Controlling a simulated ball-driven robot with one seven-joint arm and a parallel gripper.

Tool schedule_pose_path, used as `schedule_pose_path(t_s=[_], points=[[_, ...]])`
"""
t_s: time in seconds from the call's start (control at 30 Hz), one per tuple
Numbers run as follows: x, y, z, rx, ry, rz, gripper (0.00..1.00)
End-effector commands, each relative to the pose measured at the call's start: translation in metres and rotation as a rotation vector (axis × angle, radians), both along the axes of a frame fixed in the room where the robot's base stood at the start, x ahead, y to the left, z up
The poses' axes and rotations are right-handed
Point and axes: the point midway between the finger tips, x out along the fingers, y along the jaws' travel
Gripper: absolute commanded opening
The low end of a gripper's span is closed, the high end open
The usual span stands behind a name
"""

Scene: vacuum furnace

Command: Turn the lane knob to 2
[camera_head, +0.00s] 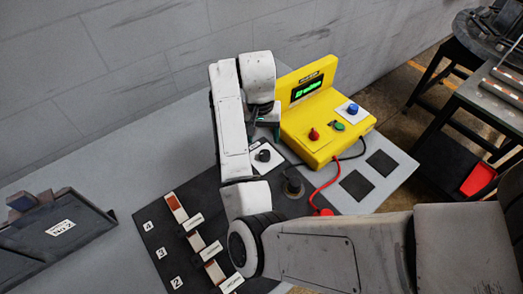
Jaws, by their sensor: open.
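A black knob (264,155) on a white square plate (275,166) sits on the table left of the yellow box; it appears to be the lane knob. Its markings and pointer are too small to read. My gripper (266,134) is just above the knob in the picture, pointing down, apart from it as far as I can tell. It is open and holds nothing visible. My arm hides part of the plate's left surroundings. A dark mat (152,232) carries the numbers 4, 3 and 2 beside strips with small labelled pieces (194,222).
A yellow box (305,150) with a lit green display, red, green and blue controls stands right of my gripper. A red cable (328,186) and a black cable run from it. A dark labelled case (50,240) lies left.

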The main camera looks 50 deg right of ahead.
Motion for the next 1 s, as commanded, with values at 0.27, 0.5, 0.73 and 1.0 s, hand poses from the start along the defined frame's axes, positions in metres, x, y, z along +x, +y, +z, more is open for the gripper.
schedule_pose_path(t_s=[0.27,0.5,0.73,1.0], points=[[-0.003,-0.002,-0.056,-0.002,0.003,0.0,0.65],[-0.003,-0.002,-0.075,0.0,0.0,0.001,0.65],[-0.003,-0.002,-0.078,0.001,-0.001,0.0,0.65],[-0.003,-0.002,-0.078,0.001,-0.001,0.0,0.5]])
